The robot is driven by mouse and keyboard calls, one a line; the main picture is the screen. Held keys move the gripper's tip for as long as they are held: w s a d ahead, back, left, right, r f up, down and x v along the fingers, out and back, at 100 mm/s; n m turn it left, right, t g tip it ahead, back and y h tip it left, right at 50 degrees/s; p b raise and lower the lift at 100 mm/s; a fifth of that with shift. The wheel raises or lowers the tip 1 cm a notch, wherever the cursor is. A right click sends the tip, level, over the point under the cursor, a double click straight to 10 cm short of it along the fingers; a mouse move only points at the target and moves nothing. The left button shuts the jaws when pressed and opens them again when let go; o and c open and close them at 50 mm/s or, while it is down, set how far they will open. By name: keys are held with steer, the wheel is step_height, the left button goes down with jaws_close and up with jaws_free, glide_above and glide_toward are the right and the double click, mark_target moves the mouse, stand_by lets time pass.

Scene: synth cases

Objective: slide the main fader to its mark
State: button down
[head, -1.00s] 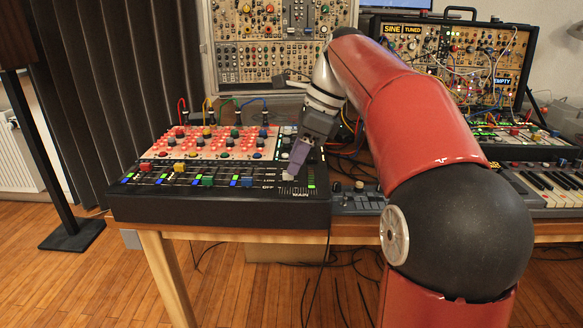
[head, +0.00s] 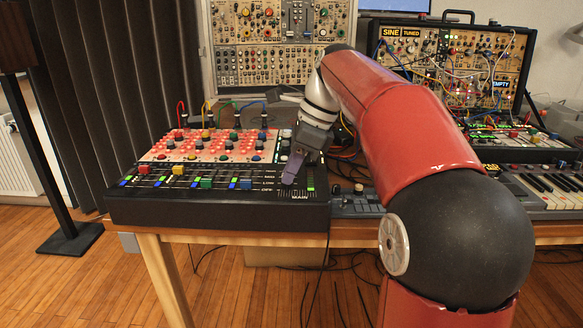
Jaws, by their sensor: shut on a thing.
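The black mixer (head: 215,211) stands on the wooden table, with a row of faders along its near part. The main fader's strip is at the mixer's right end, above the printed MAIN label (head: 300,196). Small printed marks reading MID, LOW and OFF (head: 267,184) run beside it on the left. My gripper (head: 288,179) points down onto this strip, its purplish fingers shut on the main fader's cap. The fingers hide the cap, so its exact place against the marks cannot be read.
Coloured fader caps, among them a yellow one (head: 178,170) and a green one (head: 206,183), stand left of my gripper. Knobs and patch cables rise behind. A small grey unit (head: 356,201) sits close on the right, and a keyboard (head: 545,188) lies further right.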

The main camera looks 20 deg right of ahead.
steer(key=shift+s+a, duration=0.25)
steer(key=shift+s, duration=0.45)
steer(key=shift+s+a, duration=0.25)
steer(key=shift+s, duration=0.4)
steer(key=c, duration=1.4)
jaws_free()
steer(key=shift+c, duration=0.2)
steer(key=p+v, duration=0.1)
steer(key=v, duration=0.6)
steer(key=shift+d+r+p, duration=0.2)
steer(key=shift+r+p, duration=0.15)
